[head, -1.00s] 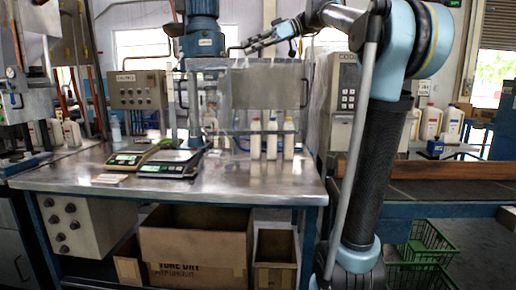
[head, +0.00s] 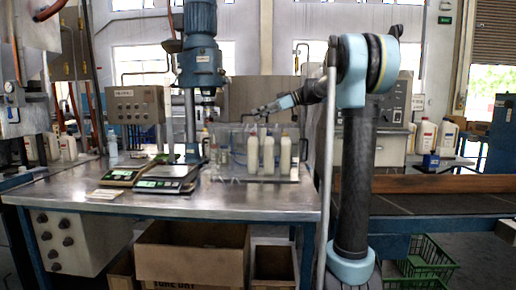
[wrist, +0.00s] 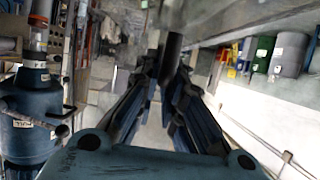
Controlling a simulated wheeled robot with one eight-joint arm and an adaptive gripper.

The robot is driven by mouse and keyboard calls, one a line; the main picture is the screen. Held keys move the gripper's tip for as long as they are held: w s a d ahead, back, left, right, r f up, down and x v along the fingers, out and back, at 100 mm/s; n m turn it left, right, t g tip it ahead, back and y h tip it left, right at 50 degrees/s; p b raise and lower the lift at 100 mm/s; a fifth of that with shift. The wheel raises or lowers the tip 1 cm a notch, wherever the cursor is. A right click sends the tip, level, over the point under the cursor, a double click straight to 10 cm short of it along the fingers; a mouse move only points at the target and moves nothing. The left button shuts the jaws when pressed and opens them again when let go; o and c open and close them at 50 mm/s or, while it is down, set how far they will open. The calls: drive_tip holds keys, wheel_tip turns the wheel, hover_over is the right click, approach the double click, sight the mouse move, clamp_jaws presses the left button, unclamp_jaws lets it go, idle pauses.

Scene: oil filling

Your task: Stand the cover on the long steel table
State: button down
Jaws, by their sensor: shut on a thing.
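The cover (head: 236,135) is a clear, box-like guard with a dark handle at each side. In the head view it is low over the right part of the long steel table (head: 215,203), at the three white bottles (head: 268,154). I cannot tell whether its lower edge touches the table or whether the bottles are inside or in front of it. My gripper (head: 262,108) is at its top. In the wrist view, my gripper's dark fingers (wrist: 168,85) are shut around a dark bar (wrist: 173,50); the clear walls are hard to make out there.
Two scales (head: 168,183) sit left of the cover. A blue motor on a column (head: 201,65) stands close behind, with a control box (head: 135,104) to its left. The table's front strip is clear. A cardboard box (head: 192,262) is below. A brown bench (head: 435,184) stands right.

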wheel_tip(320, 180, down, 6)
drive_tip(key=shift+f, duration=0.15)
drive_tip(key=c, duration=1.7)
unclamp_jaws()
drive_tip(key=shift+d, duration=0.15)
drive_tip(key=v, duration=1.1)
drive_tip(key=shift+d, duration=0.4)
drive_tip(key=s+f+m+h, duration=0.3)
drive_tip(key=s+f+m, duration=0.2)
drive_tip(key=s+f, duration=0.5)
drive_tip(key=s+f+m+h, duration=0.35)
drive_tip(key=s+f, duration=0.45)
drive_tip(key=s, duration=0.4)
drive_tip(key=s+d+f+m+t+h, duration=0.1)
drive_tip(key=s+d+f+m+h, duration=0.2)
drive_tip(key=s+f, duration=0.5)
drive_tip(key=s+d+f+m+h, duration=0.4)
drive_tip(key=s+d+f+m, duration=0.2)
drive_tip(key=s+f, duration=0.3)
wheel_tip(320, 180, down, 4)
drive_tip(key=shift+d+f+t, duration=0.25)
drive_tip(key=shift+d+t, duration=0.15)
drive_tip(key=shift+d, duration=0.4)
